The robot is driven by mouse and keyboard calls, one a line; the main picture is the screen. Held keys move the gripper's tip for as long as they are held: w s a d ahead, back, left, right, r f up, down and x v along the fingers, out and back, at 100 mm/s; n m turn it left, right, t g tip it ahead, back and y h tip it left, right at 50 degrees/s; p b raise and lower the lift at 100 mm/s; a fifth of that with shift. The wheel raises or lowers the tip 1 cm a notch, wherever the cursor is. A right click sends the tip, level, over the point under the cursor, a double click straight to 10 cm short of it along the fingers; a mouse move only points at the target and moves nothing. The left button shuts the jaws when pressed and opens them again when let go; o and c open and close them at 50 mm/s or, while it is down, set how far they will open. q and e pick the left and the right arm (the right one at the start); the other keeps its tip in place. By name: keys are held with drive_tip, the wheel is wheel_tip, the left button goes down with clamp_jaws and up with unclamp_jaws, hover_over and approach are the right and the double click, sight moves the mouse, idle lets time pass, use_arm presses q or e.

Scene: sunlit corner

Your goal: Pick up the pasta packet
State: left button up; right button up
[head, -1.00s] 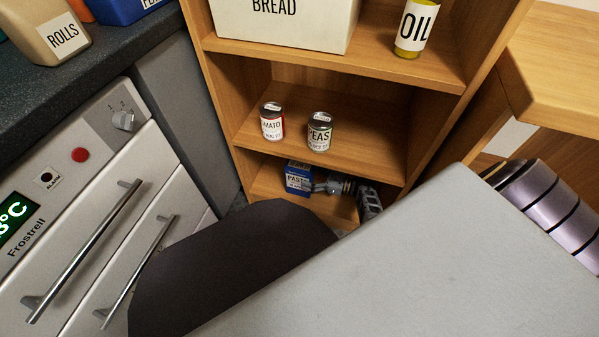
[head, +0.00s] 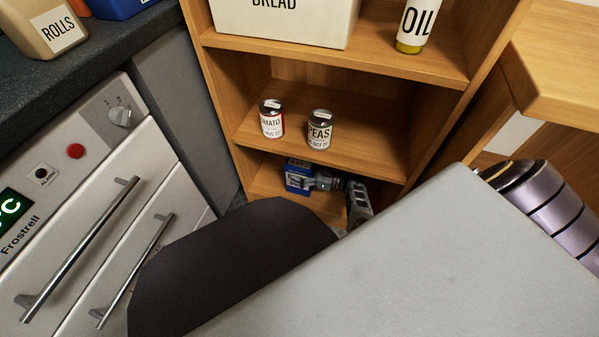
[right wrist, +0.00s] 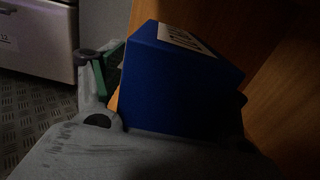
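The pasta packet (head: 296,176) is a blue box with a white label on the bookcase's bottom shelf. My right gripper (head: 318,180) is at its right side in the head view and covers part of its label. In the right wrist view, the packet (right wrist: 185,85) stands between the fingers of the right gripper (right wrist: 175,88). The left finger with its green pad is spread, with a narrow gap beside the packet. The other finger is mostly hidden behind the packet. My left gripper is not in view.
Tomato (head: 271,119) and peas (head: 320,129) cans stand on the shelf (head: 365,150) above. The bread bin (head: 285,18) and oil bottle (head: 413,27) are higher up. A wooden tabletop (head: 560,60) is at right.

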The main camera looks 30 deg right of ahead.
drive_tip(key=c, duration=1.4)
drive_tip(key=shift+c, duration=0.2)
drive_tip(key=shift+d+r, duration=0.1)
drive_tip(key=shift+r, duration=0.05)
